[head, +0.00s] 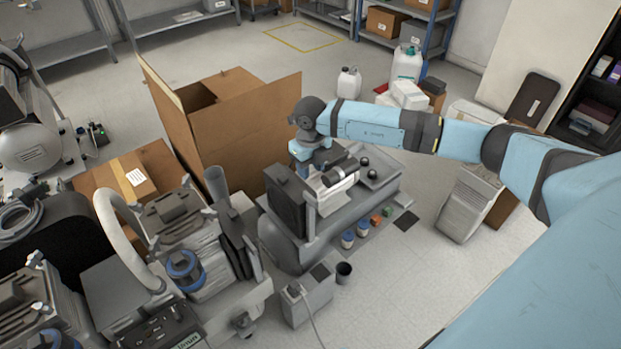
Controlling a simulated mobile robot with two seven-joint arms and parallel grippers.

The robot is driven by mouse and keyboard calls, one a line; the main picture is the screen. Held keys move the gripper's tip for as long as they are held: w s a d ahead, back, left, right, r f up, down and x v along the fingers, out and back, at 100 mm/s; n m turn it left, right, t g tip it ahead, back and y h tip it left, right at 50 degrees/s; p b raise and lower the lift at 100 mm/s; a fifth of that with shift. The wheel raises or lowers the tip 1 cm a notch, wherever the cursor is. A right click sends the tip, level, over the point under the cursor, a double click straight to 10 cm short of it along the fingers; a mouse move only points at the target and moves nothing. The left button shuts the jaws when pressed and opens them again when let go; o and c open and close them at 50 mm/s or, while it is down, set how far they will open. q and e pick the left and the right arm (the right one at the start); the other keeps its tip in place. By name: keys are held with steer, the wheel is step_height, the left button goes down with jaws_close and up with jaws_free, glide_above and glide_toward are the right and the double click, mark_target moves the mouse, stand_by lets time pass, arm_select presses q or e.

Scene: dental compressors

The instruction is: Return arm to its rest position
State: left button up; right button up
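My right arm (385,127), light blue with dark grey joints, reaches in from the right edge to the middle of the head view. Its wrist bends down over a grey compressor unit (292,245) on the floor. My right gripper (322,167) is at the top of this unit, close to a silver and black cylindrical part (340,174). The fingertips do not show clearly against the machine, so I cannot tell whether they are open or touching it. My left arm and gripper are not in view.
A large open cardboard box (235,130) stands just behind and left of the wrist. More compressor machinery (185,260) fills the lower left. White jugs (407,62) and boxes stand behind the arm. A grey panelled case (468,205) stands below the forearm. Floor (385,290) is clear at lower centre.

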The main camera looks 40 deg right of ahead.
steer(key=shift+r, duration=0.95)
